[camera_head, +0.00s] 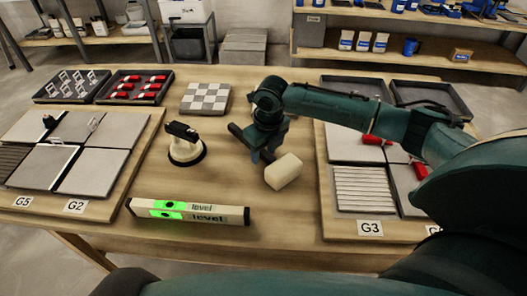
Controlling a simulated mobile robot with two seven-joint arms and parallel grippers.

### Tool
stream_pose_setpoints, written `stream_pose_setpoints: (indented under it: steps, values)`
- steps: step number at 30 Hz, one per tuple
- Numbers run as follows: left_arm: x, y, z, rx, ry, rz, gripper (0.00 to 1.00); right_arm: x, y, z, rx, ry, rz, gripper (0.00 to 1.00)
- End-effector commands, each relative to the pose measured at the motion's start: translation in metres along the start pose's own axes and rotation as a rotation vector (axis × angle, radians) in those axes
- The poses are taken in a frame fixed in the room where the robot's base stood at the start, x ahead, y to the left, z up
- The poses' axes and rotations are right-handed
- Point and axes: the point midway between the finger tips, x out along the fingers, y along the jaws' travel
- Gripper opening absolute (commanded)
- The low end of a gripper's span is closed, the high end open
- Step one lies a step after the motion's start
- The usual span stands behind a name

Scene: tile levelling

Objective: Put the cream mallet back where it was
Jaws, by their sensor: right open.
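The cream mallet (283,171) lies on the wooden table, its pale block head towards the front and its dark handle running back to the left. My right gripper (259,154) is right at the handle, just behind the head, and is open. It hides part of the handle; whether the fingers touch it I cannot tell. My left gripper is not in view.
A level (188,211) lies at the table's front, and a suction cup (185,146) stands left of the mallet. Tile boards (140,166) lie at left and right (327,208). A checkered tile (206,98) and trays (135,87) are behind. Bare wood lies around the mallet.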

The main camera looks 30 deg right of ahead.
Motion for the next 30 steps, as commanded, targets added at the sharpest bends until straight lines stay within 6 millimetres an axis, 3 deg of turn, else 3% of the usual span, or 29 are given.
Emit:
stream_pose_setpoints:
  steps: [9,15,21,30]
  values:
    - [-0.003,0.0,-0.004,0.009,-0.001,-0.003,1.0,-0.068,-0.001,0.001,0.0,-0.006,-0.001,0.42]
    - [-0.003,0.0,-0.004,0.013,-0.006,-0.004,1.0,-0.1,0.0,0.001,0.001,-0.004,0.001,0.42]
    - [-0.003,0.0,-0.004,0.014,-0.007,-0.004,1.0,-0.113,0.0,0.0,0.001,-0.001,0.0,0.42]
    - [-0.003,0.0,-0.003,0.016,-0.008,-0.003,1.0,-0.114,0.0,0.0,0.001,-0.001,0.0,0.42]
